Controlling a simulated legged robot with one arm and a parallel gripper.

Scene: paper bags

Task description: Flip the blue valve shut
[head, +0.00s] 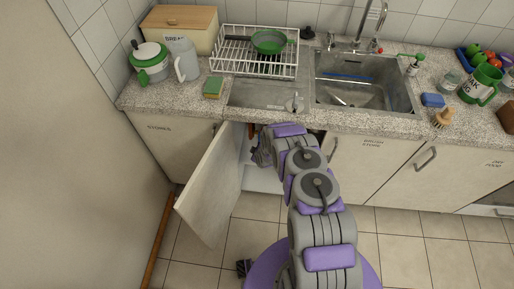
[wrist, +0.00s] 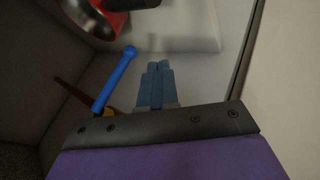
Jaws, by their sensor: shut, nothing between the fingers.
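The blue valve handle (wrist: 114,82) shows in the wrist view as a long straight blue bar with a rounded upper end, slanting from lower left to upper right. My gripper (wrist: 158,66) is in the middle of the wrist view with its fingers shut together and nothing between them. Its fingertips are to the right of the blue handle in the picture, with a gap showing between them. In the head view my arm reaches into the open cabinet under the sink, and the blue handle is hidden there.
The open cabinet door (head: 212,187) stands to the left of my arm. In the wrist view a red part (wrist: 128,5) and a round metal piece (wrist: 93,18) are at the top left, and a brownish-orange bar (wrist: 75,92) lies left of the handle. The sink (head: 365,82) is above.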

